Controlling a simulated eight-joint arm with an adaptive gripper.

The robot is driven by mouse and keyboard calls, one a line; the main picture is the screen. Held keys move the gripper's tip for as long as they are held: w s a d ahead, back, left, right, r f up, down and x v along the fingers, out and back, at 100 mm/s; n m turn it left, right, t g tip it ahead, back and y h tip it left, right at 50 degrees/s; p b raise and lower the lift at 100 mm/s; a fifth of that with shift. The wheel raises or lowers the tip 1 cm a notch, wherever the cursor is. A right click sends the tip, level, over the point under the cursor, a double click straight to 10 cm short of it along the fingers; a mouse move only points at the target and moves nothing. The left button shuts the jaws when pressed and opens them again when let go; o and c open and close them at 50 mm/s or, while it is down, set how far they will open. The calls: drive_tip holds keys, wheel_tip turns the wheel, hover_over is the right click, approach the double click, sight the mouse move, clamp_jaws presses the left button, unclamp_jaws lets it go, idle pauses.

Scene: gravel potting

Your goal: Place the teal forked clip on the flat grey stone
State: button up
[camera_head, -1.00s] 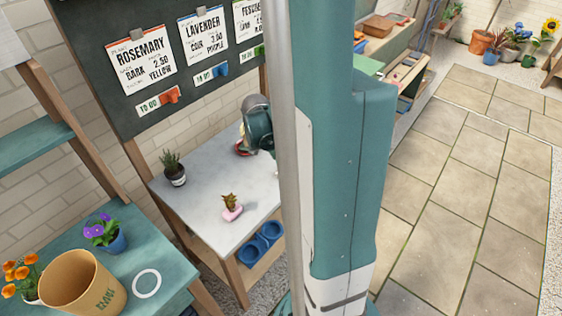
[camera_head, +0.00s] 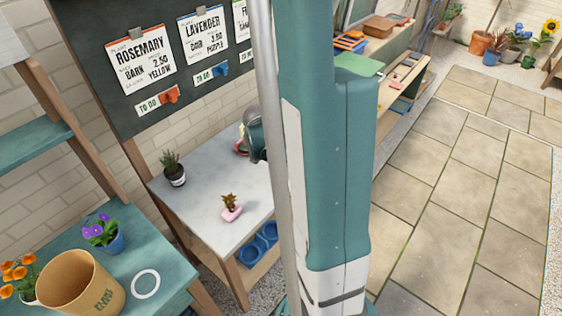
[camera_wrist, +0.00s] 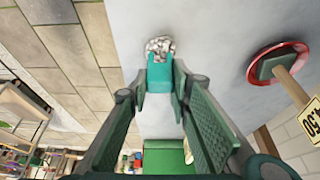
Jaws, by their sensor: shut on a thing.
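In the wrist view my gripper (camera_wrist: 160,86) is shut on the teal forked clip (camera_wrist: 160,73), which sits between the two green fingers over a pale grey worktop. Just beyond the clip's far end is a mottled grey-white lump (camera_wrist: 160,45), stone or gravel. The clip's end overlaps it in the picture; I cannot tell whether they touch. I cannot pick out a flat grey stone with certainty.
A red round dish (camera_wrist: 270,78) with a wooden-handled thing lies right of the gripper. On the grey-topped table (camera_head: 205,195) stand a potted plant (camera_head: 172,168) and a pink pot (camera_head: 231,212). A blue double tray (camera_head: 258,245) is below.

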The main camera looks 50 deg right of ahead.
drive_tip(key=shift+f, duration=0.2)
drive_tip(key=o, duration=0.8)
drive_tip(key=shift+r, duration=0.2)
drive_tip(key=shift+p+v, duration=0.95)
drive_tip(key=shift+v, duration=5.05)
